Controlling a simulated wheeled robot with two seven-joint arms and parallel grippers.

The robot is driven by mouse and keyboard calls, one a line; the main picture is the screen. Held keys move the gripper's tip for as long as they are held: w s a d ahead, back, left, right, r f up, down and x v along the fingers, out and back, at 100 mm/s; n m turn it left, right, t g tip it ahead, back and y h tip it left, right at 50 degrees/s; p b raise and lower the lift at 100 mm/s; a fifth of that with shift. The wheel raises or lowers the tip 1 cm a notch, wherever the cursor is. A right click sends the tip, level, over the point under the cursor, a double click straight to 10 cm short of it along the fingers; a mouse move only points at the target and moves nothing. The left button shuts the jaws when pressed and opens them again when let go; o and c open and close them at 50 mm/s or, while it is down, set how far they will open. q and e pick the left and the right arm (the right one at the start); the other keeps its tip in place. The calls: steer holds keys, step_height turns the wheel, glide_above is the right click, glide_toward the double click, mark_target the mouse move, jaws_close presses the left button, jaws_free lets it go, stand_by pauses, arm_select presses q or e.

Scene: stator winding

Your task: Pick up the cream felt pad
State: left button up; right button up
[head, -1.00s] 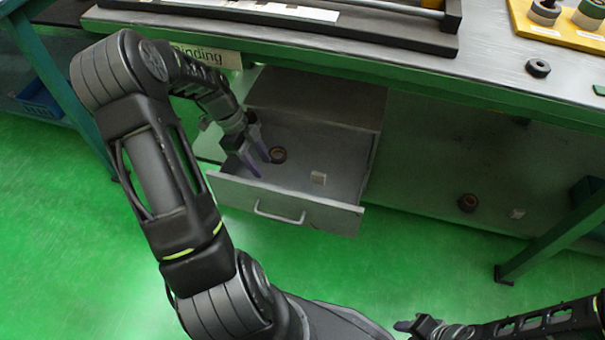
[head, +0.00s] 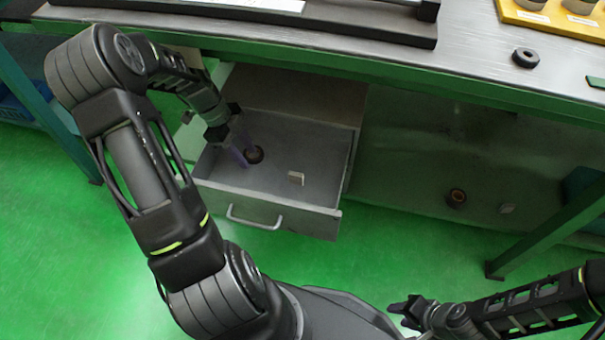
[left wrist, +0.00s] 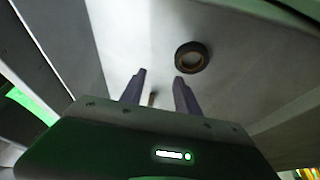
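A small cream pad (head: 296,178) is in the open grey drawer (head: 310,222), right of the middle of its floor. My left gripper (head: 246,156) reaches down into the drawer, left of the pad and apart from it. Its two purple-grey fingers stand apart in the left wrist view (left wrist: 160,76), with nothing gripped. A small blurred thing shows between the fingers there; I cannot tell what it is. My right gripper (head: 405,309) is low in the head view, away from the drawer, and its opening is unclear.
A dark roll (head: 254,154) lies in the drawer close to my left fingertips. Another roll (head: 456,198) and a small pale block (head: 506,208) lie under the bench, to the right. The bench top (head: 470,60) overhangs the drawer; its front wall and sides surround the gripper.

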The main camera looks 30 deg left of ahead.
mark_target(295, 174)
arm_select(q)
steer(key=shift+s, duration=0.1)
steer(key=w+d, duration=0.1)
steer(key=d, duration=0.2)
steer(key=w+d+b, duration=0.1)
steer(key=d, duration=0.3)
steer(key=w+d+b, duration=0.1)
steer(key=d, duration=0.3)
steer(key=shift+w+f, duration=0.1)
steer(key=shift+w+d, duration=0.1)
steer(key=shift+d, duration=0.15)
steer(key=shift+b, duration=0.3)
steer(key=b+x, duration=0.2)
steer(key=x, duration=0.3)
jaws_close()
